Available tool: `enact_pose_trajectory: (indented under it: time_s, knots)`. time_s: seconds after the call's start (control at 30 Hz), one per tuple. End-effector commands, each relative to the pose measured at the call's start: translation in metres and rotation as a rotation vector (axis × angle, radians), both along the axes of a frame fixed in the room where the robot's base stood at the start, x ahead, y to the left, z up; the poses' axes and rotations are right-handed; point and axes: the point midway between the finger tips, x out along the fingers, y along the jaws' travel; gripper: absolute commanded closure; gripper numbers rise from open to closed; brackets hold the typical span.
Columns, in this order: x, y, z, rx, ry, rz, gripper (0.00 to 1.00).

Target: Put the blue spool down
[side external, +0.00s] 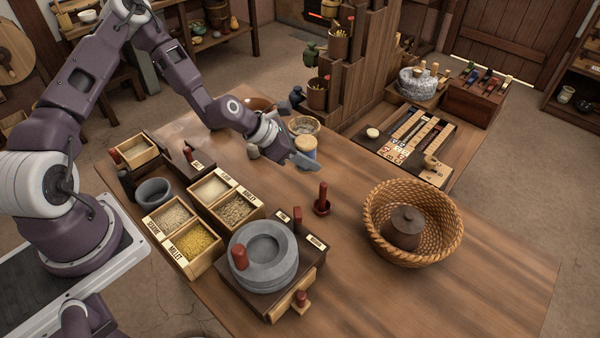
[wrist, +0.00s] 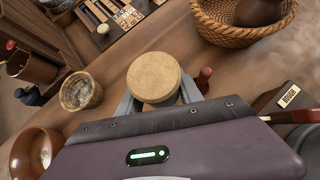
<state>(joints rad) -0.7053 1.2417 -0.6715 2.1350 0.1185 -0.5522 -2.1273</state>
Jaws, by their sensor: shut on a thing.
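The blue spool (side external: 306,145) has a round tan top, with a little blue showing below it in the side view. In the wrist view its tan top (wrist: 154,76) fills the space between the two grey fingers. My gripper (side external: 301,160) is shut on it, and the fingers hide much of its body. In the wrist view my gripper (wrist: 158,98) has one finger on each side of the spool. The spool looks upright, over the wooden table (side external: 400,300). I cannot tell whether its underside touches the table.
A woven basket (side external: 440,250) with a brown lidded pot stands at the right. A red peg (side external: 322,196) stands in front of the gripper. A small bowl (side external: 303,125) is just behind the spool. A stone quern (side external: 264,262) and grain boxes (side external: 187,240) fill the left. The front right is clear.

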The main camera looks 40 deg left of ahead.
Motion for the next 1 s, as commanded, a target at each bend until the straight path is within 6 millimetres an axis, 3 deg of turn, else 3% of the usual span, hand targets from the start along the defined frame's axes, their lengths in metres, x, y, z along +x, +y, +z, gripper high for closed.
enact_pose_trajectory:
  time_s: [0.17,0.3,0.47,0.57,0.7,1.0]
  knots:
    - [-0.018,0.048,0.003,0.015,0.003,0.103,1.00]
    - [-0.046,0.099,0.003,0.018,0.003,0.231,1.00]
    - [-0.076,0.139,0.007,0.005,0.000,0.354,1.00]
    - [-0.084,0.147,-0.003,-0.004,0.002,0.383,1.00]
    - [-0.084,0.147,-0.037,-0.005,0.001,0.385,1.00]
    - [-0.084,0.147,-0.088,-0.003,-0.001,0.385,1.00]
